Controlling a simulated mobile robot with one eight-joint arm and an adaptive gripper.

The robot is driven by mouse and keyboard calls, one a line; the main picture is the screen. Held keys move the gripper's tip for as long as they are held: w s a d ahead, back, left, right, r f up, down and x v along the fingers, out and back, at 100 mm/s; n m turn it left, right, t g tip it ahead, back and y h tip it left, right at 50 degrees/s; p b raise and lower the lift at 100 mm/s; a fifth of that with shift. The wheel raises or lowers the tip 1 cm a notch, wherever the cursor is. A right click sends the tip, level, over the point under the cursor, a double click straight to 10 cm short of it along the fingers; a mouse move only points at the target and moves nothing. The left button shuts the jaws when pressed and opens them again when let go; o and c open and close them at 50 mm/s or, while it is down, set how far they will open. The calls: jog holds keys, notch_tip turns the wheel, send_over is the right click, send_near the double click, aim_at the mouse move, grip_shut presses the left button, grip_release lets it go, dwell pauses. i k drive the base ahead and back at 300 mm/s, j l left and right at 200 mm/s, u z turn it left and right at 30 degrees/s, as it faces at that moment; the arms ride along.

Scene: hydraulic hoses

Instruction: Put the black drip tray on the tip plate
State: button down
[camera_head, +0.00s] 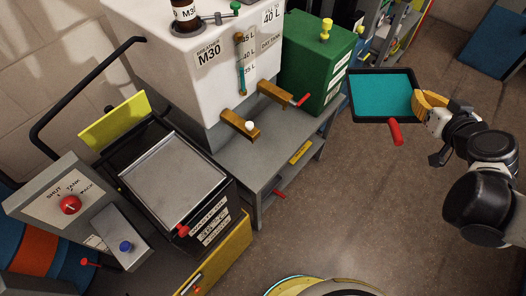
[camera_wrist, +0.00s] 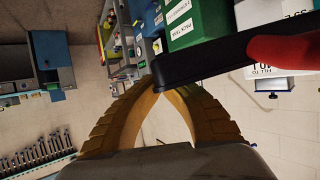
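The black drip tray (camera_head: 383,119), with a teal inner floor and a red handle, is held up in the air at the upper right of the head view. My gripper (camera_head: 417,103) is at its right corner. In the wrist view my gripper's yellow fingers (camera_wrist: 165,92) come together at the tray's black wall (camera_wrist: 205,60); the exact contact is partly hidden. A bare grey metal plate (camera_head: 172,178), which looks like the tip plate, lies on a black box at the left, well away from the tray.
A white M30 tank (camera_head: 190,75) with brass taps and a green tank (camera_head: 318,60) stand on a grey bench (camera_head: 270,145) between tray and plate. A yellow-green panel (camera_head: 114,120) rises behind the plate. The floor (camera_head: 345,200) below the tray is clear.

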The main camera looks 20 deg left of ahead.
aim_at(159, 186)
jog(key=k+u, duration=0.25)
jog(key=u, duration=0.2)
jog(key=k+j+u, duration=0.15)
jog(key=u, duration=0.3)
jog(key=k+j+u, duration=0.2)
jog(key=u, duration=0.25)
jog(key=k+j+u, duration=0.2)
jog(key=u, duration=0.25)
jog(key=k+j+u, duration=0.1)
jog(key=j+u, duration=0.35)
